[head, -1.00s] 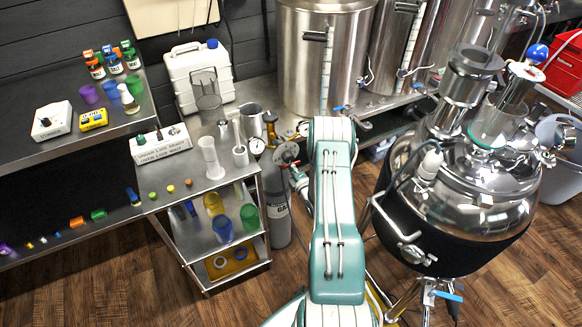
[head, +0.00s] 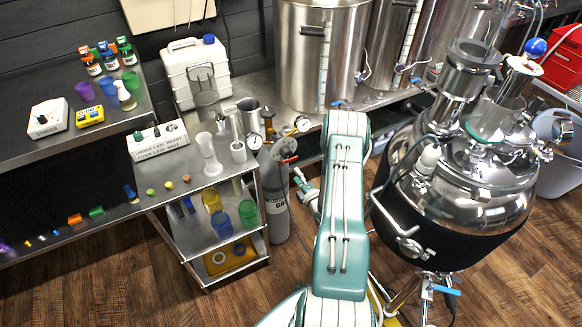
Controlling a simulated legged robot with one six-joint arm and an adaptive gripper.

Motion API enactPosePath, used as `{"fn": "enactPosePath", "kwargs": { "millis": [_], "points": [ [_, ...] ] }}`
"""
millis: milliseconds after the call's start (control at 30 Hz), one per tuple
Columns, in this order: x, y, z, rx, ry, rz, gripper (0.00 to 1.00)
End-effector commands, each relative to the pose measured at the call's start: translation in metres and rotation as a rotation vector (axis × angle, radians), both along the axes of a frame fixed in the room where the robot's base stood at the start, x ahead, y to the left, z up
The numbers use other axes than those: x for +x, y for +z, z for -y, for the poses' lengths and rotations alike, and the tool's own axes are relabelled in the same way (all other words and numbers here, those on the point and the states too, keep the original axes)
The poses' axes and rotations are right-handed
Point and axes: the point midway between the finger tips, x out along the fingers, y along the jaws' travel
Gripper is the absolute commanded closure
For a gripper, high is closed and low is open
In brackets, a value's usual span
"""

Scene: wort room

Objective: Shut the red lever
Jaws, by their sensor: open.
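The red lever (head: 290,159) is a small red handle on the valve at the top of a grey gas cylinder (head: 277,205), just left of my arm. It looks roughly level, but it is too small to tell its exact setting. My gripper (head: 301,180) shows only in part beside my teal arm, a little below and right of the lever. It looks apart from the lever and holds nothing that I can see. My arm hides much of it, and the fingertips are hard to make out.
Two round gauges (head: 302,124) flank the valve. A steel cart (head: 160,203) with beakers stands close on the left. A big steel kettle (head: 322,60) stands behind, and a shiny vessel (head: 470,205) fills the right. Wooden floor is open at the lower left.

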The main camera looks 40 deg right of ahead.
Motion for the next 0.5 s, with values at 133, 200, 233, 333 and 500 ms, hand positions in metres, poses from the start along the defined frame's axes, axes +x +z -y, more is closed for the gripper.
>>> {"fn": "enactPosePath", "kwargs": {
  "millis": [133,200,233,333,500],
  "points": [
    [-0.027,-0.001,-0.006,0.001,-0.003,-0.002,0.44],
    [-0.036,-0.001,-0.008,0.002,-0.001,-0.003,0.44],
    [-0.039,-0.001,-0.009,0.002,-0.001,-0.003,0.44],
    [-0.044,-0.001,-0.011,0.0,0.0,-0.001,0.44],
    [-0.046,-0.001,-0.012,0.0,0.001,-0.001,0.44]
  ]
}}
